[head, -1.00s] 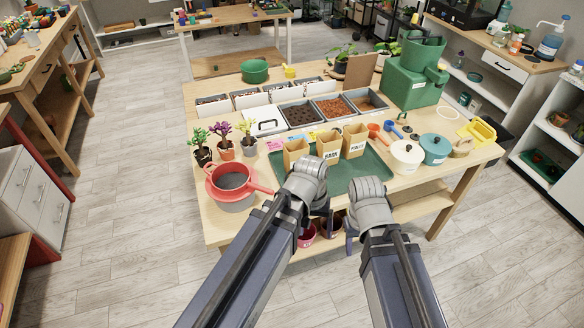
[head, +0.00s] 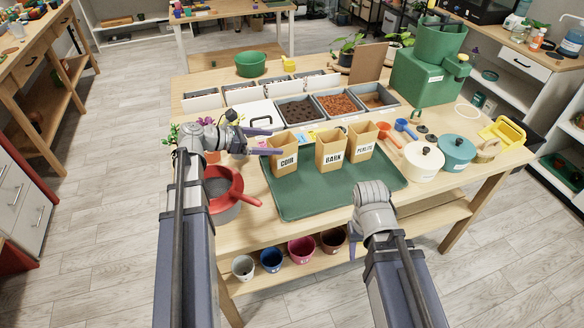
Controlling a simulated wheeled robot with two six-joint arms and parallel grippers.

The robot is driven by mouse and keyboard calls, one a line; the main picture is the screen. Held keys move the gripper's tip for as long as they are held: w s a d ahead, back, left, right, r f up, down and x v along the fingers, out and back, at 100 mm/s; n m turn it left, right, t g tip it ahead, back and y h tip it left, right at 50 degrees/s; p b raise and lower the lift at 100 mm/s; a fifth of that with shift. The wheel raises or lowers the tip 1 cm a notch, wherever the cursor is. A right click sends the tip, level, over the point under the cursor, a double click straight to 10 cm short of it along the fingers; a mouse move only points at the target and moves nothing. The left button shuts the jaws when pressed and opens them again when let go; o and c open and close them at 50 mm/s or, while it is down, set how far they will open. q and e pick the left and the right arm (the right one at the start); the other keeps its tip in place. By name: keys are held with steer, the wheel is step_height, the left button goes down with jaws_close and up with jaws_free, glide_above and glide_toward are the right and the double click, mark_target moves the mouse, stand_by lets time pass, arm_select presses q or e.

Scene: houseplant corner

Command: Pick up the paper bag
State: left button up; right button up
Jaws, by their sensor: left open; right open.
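Three open-topped paper bags stand upright in a row on the green tray (head: 330,200): one marked COIR (head: 287,160) at left, one marked BARK (head: 333,159) in the middle, one marked PERLITE (head: 362,147) at right. My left gripper (head: 264,141) is open and empty, its fingers pointing right at the left side of the COIR bag. I cannot tell whether a fingertip touches it. My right gripper (head: 353,243) is at the tray's front edge, low and mostly hidden behind its own wrist; it is away from the bags.
A red sieve (head: 226,182) stands left of the tray. Small plants are partly hidden behind my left arm. Bins of soil (head: 301,114) line the back. A white lidded pot (head: 423,162) and a teal pot (head: 456,153) stand at right. Several small pots sit on the shelf below.

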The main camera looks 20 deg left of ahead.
arm_select(q)
steer(key=shift+b+x, duration=0.55)
steer(key=shift+x, duration=0.8)
steer(key=shift+d+f, duration=0.2)
steer(key=shift+f, duration=0.05)
steer(key=b+x, duration=0.2)
steer(key=x, duration=0.2)
steer(key=shift+d+f, duration=0.3)
steer(key=shift+s, duration=0.1)
jaws_close()
